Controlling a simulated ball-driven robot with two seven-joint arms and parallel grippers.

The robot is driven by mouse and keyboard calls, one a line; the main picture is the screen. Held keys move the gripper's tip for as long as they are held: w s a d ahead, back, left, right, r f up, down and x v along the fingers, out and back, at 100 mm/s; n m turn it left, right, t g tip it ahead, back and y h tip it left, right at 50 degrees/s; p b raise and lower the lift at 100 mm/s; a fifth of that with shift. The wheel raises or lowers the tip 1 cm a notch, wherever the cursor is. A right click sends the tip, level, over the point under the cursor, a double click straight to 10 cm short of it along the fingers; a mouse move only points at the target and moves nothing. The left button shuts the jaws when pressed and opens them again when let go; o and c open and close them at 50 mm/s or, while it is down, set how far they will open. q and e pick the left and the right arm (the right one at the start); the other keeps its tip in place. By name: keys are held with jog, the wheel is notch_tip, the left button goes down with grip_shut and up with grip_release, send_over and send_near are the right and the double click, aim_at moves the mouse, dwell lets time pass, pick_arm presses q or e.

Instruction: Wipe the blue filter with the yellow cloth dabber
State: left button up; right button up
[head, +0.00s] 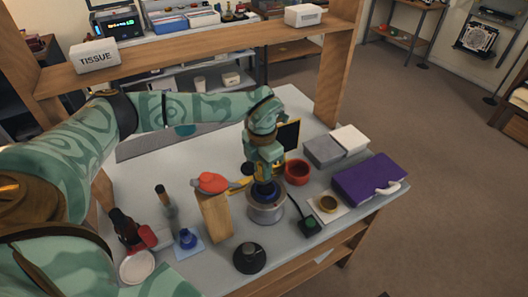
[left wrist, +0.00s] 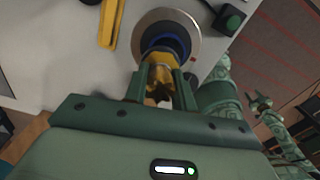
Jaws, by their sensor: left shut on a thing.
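My left gripper (head: 263,172) points down over the silver round holder (head: 266,214) on the table. It is shut on the yellow cloth dabber (left wrist: 160,72), which shows between its fingers (left wrist: 160,90) in the left wrist view. The blue filter (left wrist: 170,42) shows as a dark blue disc inside the holder (left wrist: 192,22), and also in the head view (head: 265,188). The dabber's lower end is at the filter; I cannot tell whether it touches. My right gripper (left wrist: 260,103) is small at the right of the left wrist view, its fingers apart and empty.
A wooden block (head: 214,218) with a red item on top stands left of the holder. A red bowl (head: 297,172), a green-button box (head: 310,225), a black round base (head: 249,258) and a purple case (head: 370,179) are near. A wooden shelf beam (head: 200,48) crosses behind.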

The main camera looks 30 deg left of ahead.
pick_arm(q)
notch_tip(320, 180, up, 3)
jog(key=shift+s+r+p, duration=0.1)
jog(key=shift+s+p, duration=0.05)
jog(key=shift+p, duration=0.85)
jog(key=shift+r+p, duration=0.5)
jog(key=shift+p, duration=0.05)
jog(key=shift+r, duration=0.1)
pick_arm(e)
jog(key=r, duration=0.2)
jog(key=d+r, duration=0.1)
jog(key=shift+d+r, duration=0.15)
jog(key=shift+r, duration=0.25)
pick_arm(q)
jog(key=shift+d, duration=0.15)
